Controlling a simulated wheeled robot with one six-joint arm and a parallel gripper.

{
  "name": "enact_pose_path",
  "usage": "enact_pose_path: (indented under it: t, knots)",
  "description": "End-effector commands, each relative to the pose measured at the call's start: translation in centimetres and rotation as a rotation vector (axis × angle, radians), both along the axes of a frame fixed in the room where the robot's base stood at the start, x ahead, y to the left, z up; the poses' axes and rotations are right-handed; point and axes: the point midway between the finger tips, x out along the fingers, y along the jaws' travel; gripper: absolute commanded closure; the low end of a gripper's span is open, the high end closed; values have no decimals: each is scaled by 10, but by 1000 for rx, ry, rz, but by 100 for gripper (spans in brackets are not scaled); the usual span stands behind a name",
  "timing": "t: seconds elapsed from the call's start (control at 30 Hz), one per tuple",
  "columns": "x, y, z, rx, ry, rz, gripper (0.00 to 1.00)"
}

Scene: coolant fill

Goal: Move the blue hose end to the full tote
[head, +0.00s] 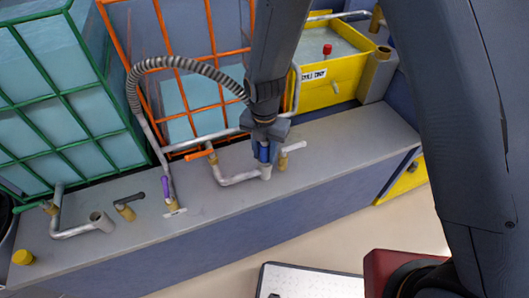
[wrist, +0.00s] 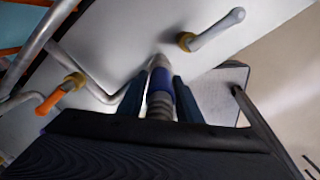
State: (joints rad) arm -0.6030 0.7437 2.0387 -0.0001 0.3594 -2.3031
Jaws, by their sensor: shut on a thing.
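My gripper (head: 264,133) points down over the grey ledge, shut on the blue hose end (head: 263,152). In the wrist view, the blue band (wrist: 160,88) sits between my two fingers (wrist: 160,100). The hose end is right at the upturned pipe end (head: 265,173) in front of the orange-caged tote (head: 205,55); whether it is seated in it or just above, I cannot tell. The grey ribbed hose (head: 185,63) arches left from my gripper. The green-caged tote (head: 65,95) at the left holds much teal liquid; its pipe ends in an open upturned mouth (head: 100,220).
The orange-caged tote holds less liquid. A purple-banded pipe (head: 166,188) and a brass stub (head: 125,211) stand on the ledge (head: 335,140) between the two pipe mouths. A yellow tank (head: 335,75) is at the right. A yellow cap (head: 23,257) lies at the ledge's left end.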

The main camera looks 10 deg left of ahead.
Motion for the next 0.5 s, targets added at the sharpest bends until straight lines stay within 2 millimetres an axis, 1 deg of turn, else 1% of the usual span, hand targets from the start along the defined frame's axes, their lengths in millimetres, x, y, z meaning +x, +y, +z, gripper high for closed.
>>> enact_pose_path:
  t: [0.5]
  knots:
    - [0, 0, 23, 1, -1, 0, 83]
